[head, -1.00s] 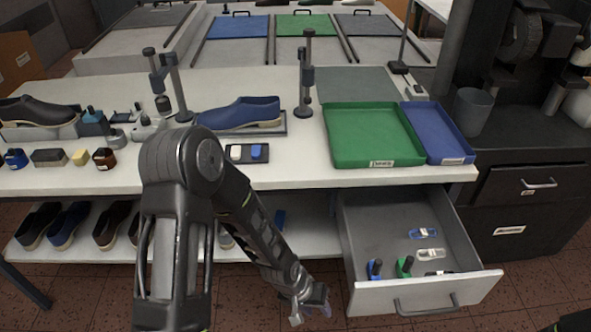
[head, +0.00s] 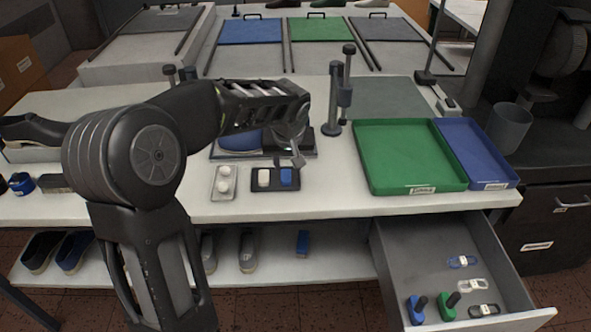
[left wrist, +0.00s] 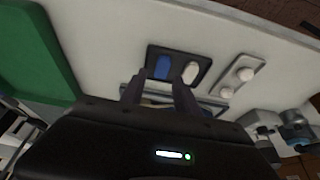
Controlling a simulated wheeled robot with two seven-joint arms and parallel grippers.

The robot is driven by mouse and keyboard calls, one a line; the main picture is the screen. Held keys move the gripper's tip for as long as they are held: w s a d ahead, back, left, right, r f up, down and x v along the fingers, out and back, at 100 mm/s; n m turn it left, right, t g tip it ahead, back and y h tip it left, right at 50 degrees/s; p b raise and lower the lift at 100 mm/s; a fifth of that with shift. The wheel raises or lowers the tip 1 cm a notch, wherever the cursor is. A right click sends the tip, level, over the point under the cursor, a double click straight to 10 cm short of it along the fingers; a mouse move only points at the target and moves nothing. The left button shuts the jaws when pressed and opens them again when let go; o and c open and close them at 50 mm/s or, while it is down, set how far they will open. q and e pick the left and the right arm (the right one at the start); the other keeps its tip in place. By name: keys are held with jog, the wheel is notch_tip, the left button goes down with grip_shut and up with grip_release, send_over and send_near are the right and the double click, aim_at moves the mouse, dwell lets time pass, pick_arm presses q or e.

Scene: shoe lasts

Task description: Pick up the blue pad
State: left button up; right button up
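The blue pad (head: 286,176) lies beside a white pad (head: 264,177) in a small dark holder (head: 275,189) near the table's front edge. In the left wrist view the blue pad (left wrist: 163,69) and white pad (left wrist: 191,72) lie just beyond the fingers. My left gripper (head: 292,160) is above and slightly behind the holder, apart from the pad. Its two fingers show spread and empty in the left wrist view (left wrist: 160,96). My right gripper is not in view.
A small tray with two white round pieces (head: 224,182) stands left of the holder. A black post (head: 335,100) stands behind it. A green tray (head: 405,187) and blue tray (head: 495,185) are right. An open drawer (head: 400,260) juts out below.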

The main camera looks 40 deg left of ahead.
aim_at(286, 178)
pick_arm(q)
jog(key=shift+a+f, duration=0.2)
jog(key=shift+f, duration=0.3)
jog(key=shift+a+f, duration=0.15)
jog(key=shift+f, duration=0.35)
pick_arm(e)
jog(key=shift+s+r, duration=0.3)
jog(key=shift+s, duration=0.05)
pick_arm(q)
jog(key=p+x, duration=0.2)
jog(key=x, duration=0.2)
jog(key=shift+w+a+f, duration=0.1)
jog(key=shift+a+f, duration=0.05)
jog(key=shift+f, duration=0.15)
jog(key=shift+w+f, duration=0.1)
jog(key=shift+f, duration=0.15)
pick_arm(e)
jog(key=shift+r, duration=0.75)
pick_arm(q)
grip_shut()
